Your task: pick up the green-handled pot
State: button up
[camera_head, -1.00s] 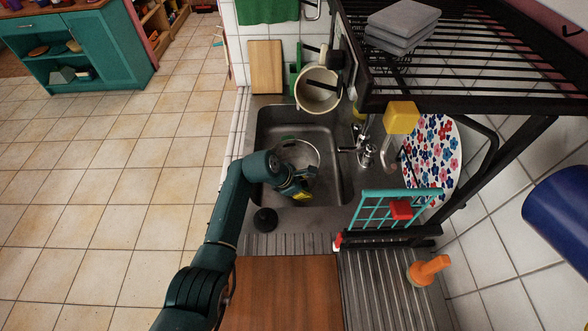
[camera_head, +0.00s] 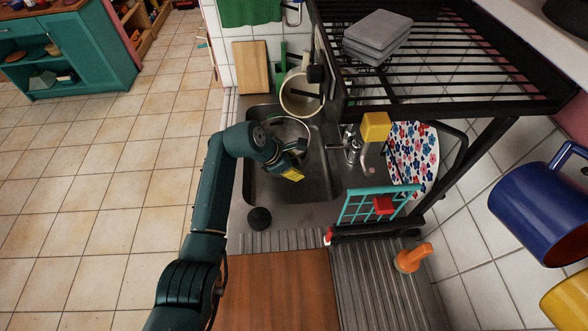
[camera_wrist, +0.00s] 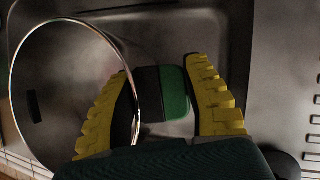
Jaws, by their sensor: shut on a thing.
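The green-handled pot (camera_head: 302,129) is over the sink basin, partly hidden behind my arm in the head view. In the wrist view its round metal rim (camera_wrist: 133,88) fills the left side. Its green and black handle (camera_wrist: 174,92) lies between the yellow fingers of my gripper (camera_wrist: 168,98), which is shut on it. In the head view my gripper (camera_head: 293,172) is over the sink, at the near side of the pot. I cannot tell how far the pot's base is from the sink floor.
The sink (camera_head: 320,188) has a tap (camera_head: 350,150) on its right. A cream pot (camera_head: 299,112) is at the far wall. A black rack (camera_head: 445,105) with grey pads (camera_head: 378,36) overhangs the right. A teal rack (camera_head: 358,208) and blue mug (camera_head: 535,205) are also on the right.

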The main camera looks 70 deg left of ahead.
jog(key=shift+r+p, duration=3.25)
jog(key=shift+r, duration=0.35)
